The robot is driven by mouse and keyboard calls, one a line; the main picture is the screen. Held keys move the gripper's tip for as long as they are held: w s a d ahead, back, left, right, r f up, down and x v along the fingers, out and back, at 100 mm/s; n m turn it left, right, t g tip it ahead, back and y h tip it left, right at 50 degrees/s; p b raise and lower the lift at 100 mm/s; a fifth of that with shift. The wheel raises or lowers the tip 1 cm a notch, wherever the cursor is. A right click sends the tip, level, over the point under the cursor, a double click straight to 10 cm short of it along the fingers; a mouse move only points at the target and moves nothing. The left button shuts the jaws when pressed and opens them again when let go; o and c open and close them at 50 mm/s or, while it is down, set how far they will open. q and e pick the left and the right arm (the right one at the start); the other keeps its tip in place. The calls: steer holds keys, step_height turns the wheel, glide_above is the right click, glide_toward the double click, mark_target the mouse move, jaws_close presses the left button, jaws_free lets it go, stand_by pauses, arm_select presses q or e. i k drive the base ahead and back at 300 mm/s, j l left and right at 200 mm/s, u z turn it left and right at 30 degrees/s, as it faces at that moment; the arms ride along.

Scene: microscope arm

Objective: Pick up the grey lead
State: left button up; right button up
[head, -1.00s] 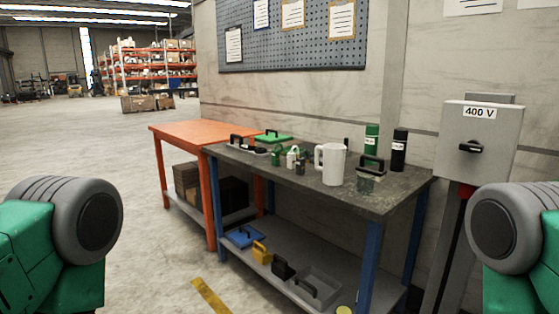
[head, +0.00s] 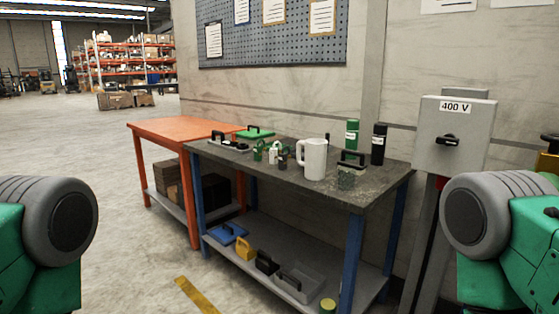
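No grey cable-like lead can be made out. A grey flat piece with a black handle (head: 318,279) lies on the lower shelf of the dark-topped bench (head: 260,165). A dark lid with a black handle (head: 352,158) is on the bench top, at or over a small greenish glass container (head: 346,180); the exact contact is unclear. Neither gripper is in view. Only green and grey parts of my two arms show at the left and right edges, well apart from the bench.
A white mug (head: 313,160), green bottle (head: 351,134) and black bottle (head: 378,144) stand on the bench. Blue (head: 228,233), yellow (head: 244,249) and black (head: 266,263) handled items share the lower shelf. An orange table (head: 180,129) adjoins left. A 400 V box (head: 453,130) is right.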

mark_target(282, 157)
steer(key=z, duration=0.2)
steer(key=i+j+z, duration=0.25)
steer(key=z, duration=0.25)
steer(key=i+j+z, duration=0.15)
steer(key=j+z, duration=0.15)
steer(key=z, duration=0.2)
steer(key=i+j+z, duration=0.15)
steer(key=j+z, duration=0.3)
